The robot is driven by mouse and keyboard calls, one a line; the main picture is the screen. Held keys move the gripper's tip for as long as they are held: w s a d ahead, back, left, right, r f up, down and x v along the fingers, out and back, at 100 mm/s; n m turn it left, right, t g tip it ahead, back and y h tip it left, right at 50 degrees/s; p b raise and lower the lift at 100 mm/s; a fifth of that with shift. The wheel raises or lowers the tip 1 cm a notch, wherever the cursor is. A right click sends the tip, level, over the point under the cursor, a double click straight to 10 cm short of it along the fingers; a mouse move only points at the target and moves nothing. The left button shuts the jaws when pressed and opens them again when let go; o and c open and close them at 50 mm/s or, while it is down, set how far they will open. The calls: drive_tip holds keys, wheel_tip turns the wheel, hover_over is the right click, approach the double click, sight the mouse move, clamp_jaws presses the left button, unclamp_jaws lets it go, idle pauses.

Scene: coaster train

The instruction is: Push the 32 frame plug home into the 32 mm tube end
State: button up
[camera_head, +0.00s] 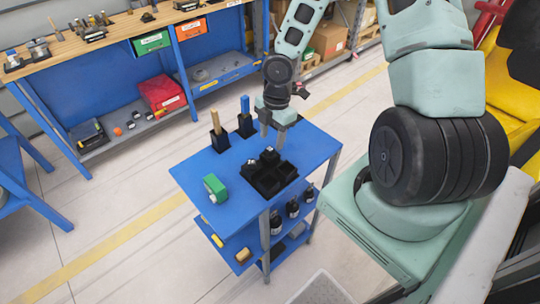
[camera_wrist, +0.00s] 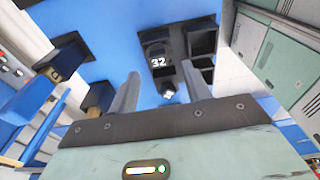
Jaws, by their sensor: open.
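A dark plug marked 32 (camera_wrist: 158,60) sits in a compartment of the black divided tray (camera_wrist: 204,62), seen between my fingers in the wrist view. In the head view a dark piece (camera_head: 270,155) stands up from the far side of this tray (camera_head: 262,190); it appears to be the same plug. My gripper (camera_head: 272,141) is open and points down over the far edge of the tray. In the wrist view its two fingers (camera_wrist: 160,70) are apart with nothing held between them. I cannot make out the 32 mm tube end in either view.
The tray is on a blue cart top (camera_head: 190,172). Two black holders, one with a wooden handle (camera_head: 215,122) and one with a blue handle (camera_head: 245,104), stand at the back. Dark bottles (camera_head: 292,208) are below.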

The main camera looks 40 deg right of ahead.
sight(270, 149)
drive_tip(key=f, duration=0.4)
drive_tip(key=shift+a, duration=0.25)
clamp_jaws()
wheel_tip(270, 149, up, 10)
drive_tip(key=p, duration=0.1)
drive_tip(key=shift+p, duration=0.3)
